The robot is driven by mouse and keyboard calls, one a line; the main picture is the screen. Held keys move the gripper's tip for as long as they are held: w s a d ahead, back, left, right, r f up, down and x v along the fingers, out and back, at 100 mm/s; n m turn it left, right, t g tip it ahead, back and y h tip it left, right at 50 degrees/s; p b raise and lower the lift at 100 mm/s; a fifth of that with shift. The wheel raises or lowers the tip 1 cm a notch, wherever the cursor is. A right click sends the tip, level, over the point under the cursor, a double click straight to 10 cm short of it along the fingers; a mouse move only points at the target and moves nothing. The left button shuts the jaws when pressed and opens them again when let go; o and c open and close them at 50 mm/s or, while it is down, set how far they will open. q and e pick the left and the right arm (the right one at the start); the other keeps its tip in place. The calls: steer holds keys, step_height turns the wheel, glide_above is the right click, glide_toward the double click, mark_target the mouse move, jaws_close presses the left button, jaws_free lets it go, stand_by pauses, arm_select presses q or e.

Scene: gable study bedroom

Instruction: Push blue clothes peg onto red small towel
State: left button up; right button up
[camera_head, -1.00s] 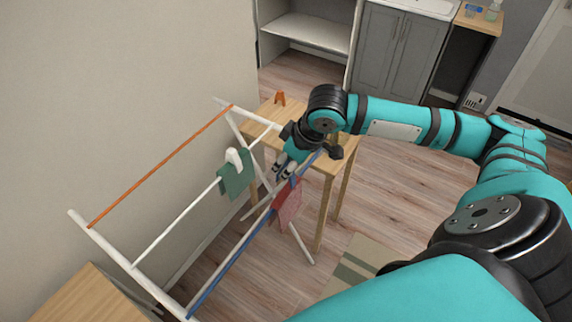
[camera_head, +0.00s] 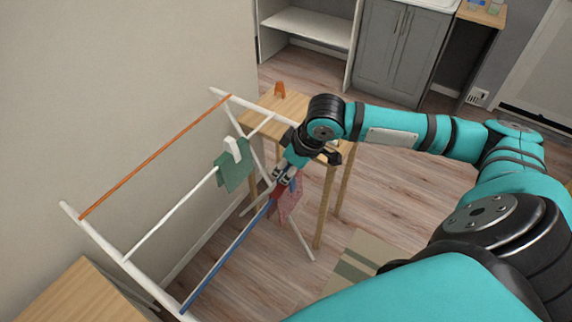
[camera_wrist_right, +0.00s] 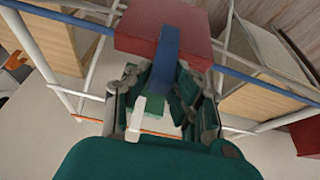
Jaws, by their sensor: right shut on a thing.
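The red small towel (camera_head: 291,204) hangs over the blue rail of the drying rack in the head view. In the right wrist view the towel (camera_wrist_right: 190,22) lies just beyond my fingers. My right gripper (camera_head: 281,181) is at the towel's upper edge. In the wrist view my right gripper (camera_wrist_right: 165,95) is shut on the blue clothes peg (camera_wrist_right: 167,55), whose far end overlaps the towel. I cannot tell whether the peg grips the cloth. In the head view the peg is too small to make out against the gripper. My left gripper is not in view.
A green towel (camera_head: 231,177) with a white peg (camera_head: 233,148) hangs on the white middle rail. The orange rail (camera_head: 150,160) is bare. A wooden table (camera_head: 290,104) with an orange peg (camera_head: 280,90) stands behind the rack.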

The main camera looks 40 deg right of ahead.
steer(key=shift+f, duration=0.15)
stand_by(0.6)
steer(key=o, duration=0.9)
steer(key=v, duration=1.2)
step_height(320, 180, up, 7)
steer(key=p, duration=0.9)
